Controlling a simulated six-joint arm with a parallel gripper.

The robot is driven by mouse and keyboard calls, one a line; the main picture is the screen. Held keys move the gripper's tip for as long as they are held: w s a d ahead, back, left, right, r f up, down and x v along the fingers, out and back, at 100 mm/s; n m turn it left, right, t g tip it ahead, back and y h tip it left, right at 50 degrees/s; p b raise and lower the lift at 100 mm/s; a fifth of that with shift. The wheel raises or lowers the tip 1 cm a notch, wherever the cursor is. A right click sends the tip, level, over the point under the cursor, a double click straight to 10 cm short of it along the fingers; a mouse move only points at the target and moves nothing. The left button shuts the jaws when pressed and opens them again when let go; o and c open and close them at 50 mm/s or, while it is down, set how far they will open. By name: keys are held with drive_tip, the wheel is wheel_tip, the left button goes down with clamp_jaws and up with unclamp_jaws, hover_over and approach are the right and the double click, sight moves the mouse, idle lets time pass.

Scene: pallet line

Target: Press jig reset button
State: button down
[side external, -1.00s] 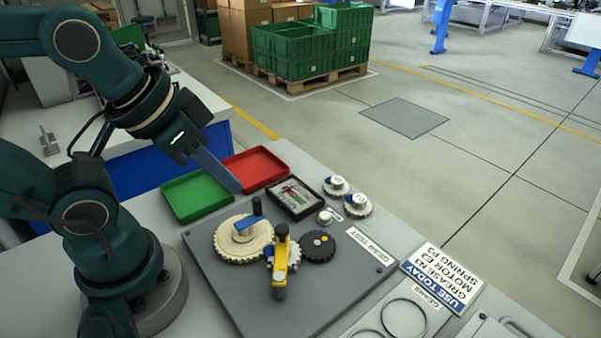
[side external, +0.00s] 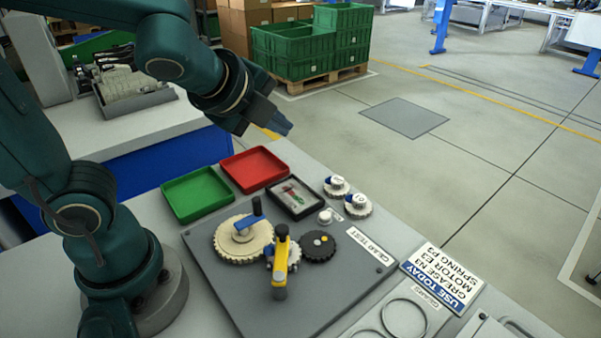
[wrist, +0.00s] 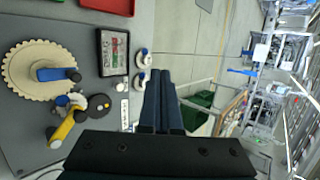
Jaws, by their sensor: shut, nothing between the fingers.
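The jig is a grey plate (side external: 222,283) on the bench, with a cream gear (side external: 240,250), a black gear (side external: 318,247), a blue crank (side external: 247,222) and a yellow crank arm (side external: 280,262). A small white round button (side external: 325,216) stands at its back right edge, beside a small label; it looks like the reset button. It also shows in the wrist view (wrist: 120,87). My gripper (side external: 284,127) is shut and empty, in the air above and behind the trays, well apart from the button. Its closed fingers (wrist: 158,80) fill the middle of the wrist view.
A green tray (side external: 198,194), a red tray (side external: 254,169) and a black-framed box (side external: 294,197) lie behind the plate. Two white knobbed gears (side external: 357,206) stand right of the box. A sign (side external: 442,277) lies at the bench's right edge. Air above the plate is clear.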

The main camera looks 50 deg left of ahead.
sight(325, 217)
drive_tip(key=w+d+f+m+h, duration=0.1)
drive_tip(key=w+d+f+m, duration=0.3)
drive_tip(key=d+m, duration=0.2)
drive_tip(key=shift+d+f+m, duration=0.2)
drive_tip(key=shift+d+m, duration=0.05)
drive_tip(key=shift+m, duration=0.65)
drive_tip(key=shift+s+f, duration=0.1)
drive_tip(key=shift+f, duration=4.3)
drive_tip(key=shift+f, duration=0.15)
drive_tip(key=shift+f, duration=0.25)
